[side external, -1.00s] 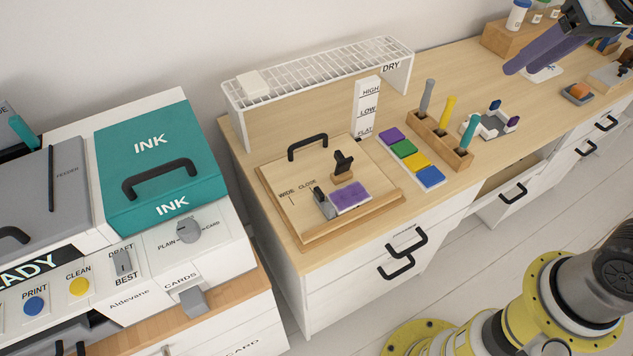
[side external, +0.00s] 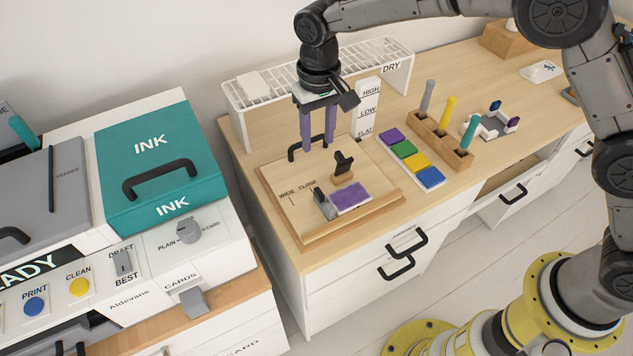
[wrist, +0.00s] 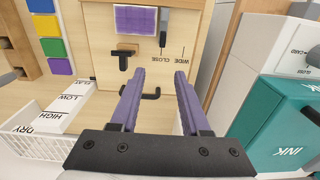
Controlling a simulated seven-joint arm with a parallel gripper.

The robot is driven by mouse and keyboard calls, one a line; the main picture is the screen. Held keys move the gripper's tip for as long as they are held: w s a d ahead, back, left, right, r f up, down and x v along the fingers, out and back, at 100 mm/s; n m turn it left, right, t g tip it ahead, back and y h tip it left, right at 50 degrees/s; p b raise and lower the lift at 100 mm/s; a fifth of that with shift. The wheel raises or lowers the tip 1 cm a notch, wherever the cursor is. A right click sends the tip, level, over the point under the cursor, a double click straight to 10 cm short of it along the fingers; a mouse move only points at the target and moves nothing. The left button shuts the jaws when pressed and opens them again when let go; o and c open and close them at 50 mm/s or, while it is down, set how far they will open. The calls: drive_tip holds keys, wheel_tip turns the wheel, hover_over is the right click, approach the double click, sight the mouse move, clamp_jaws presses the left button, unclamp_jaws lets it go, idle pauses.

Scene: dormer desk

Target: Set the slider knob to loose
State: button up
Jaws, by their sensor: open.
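A wooden board (side external: 285,215) on the desk carries the words WIDE and CLOSE. A grey slider with a dark knob (side external: 320,197) stands beside a purple pad (side external: 350,196). In the wrist view the grey slider (wrist: 165,28) lines up with the CLOSE mark, with WIDE to its right. I see no clearly readable "loose" label. My gripper (side external: 318,146) is open and empty, fingers pointing down above the board's back part, near the black handle (side external: 307,147). In the wrist view its purple fingers (wrist: 160,75) are apart, short of the slider.
A black knob on a wooden base (side external: 343,170) stands on the board behind the pad. The white rack (side external: 240,115) and the HIGH/LOW/FLAT block (side external: 368,105) are close behind. Coloured pads (side external: 410,150) and a pen holder (side external: 440,138) lie right. The teal INK box (side external: 160,145) is left.

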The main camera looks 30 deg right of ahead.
sight(319, 195)
drive_tip(key=f, duration=1.4)
drive_tip(key=shift+s+a+f, duration=0.1)
drive_tip(key=shift+s+a, duration=0.1)
drive_tip(key=shift+a, duration=0.05)
drive_tip(key=shift+c, duration=0.2)
clamp_jaws()
